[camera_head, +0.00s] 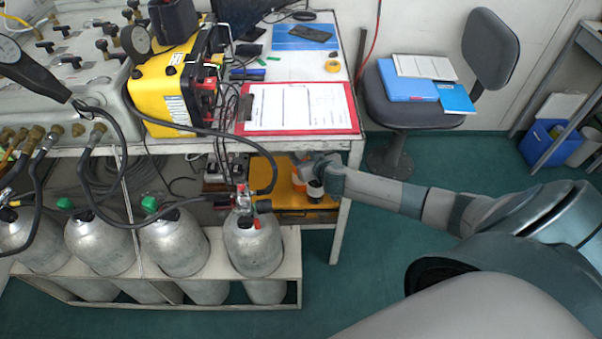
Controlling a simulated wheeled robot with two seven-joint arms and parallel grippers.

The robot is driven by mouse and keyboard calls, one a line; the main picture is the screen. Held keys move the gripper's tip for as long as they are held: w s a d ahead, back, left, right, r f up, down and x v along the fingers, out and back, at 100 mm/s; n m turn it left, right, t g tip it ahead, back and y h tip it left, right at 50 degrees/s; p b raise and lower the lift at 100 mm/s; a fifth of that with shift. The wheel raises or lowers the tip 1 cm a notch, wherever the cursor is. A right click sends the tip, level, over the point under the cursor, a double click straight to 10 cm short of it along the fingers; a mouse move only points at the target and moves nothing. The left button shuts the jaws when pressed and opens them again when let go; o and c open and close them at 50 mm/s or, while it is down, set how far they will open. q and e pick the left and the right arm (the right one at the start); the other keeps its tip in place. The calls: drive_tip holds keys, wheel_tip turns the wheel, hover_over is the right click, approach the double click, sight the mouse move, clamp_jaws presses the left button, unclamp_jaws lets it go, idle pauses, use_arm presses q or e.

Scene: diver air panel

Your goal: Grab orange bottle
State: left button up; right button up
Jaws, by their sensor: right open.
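An orange bottle (298,173) shows in small part on the shelf under the table, near the table's right front leg. My right gripper (316,172) reaches in from the right, under the tabletop edge, right beside the orange. Its jaws are open. The gripper and the tabletop edge hide much of the bottle, and I cannot tell whether the fingers touch it or are around it. A small dark-and-white round thing (315,190) shows just below the gripper. My left gripper is not in view.
A yellow case (268,176) lies on the same shelf. Grey gas cylinders (252,245) stand in a rack in front at the left. The table leg (341,230) stands close below my right arm. A chair (405,112) with folders is behind. Green floor is free at the lower middle.

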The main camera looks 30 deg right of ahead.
clamp_jaws()
idle(0.5)
drive_tip(key=shift+r, duration=0.1)
idle(0.7)
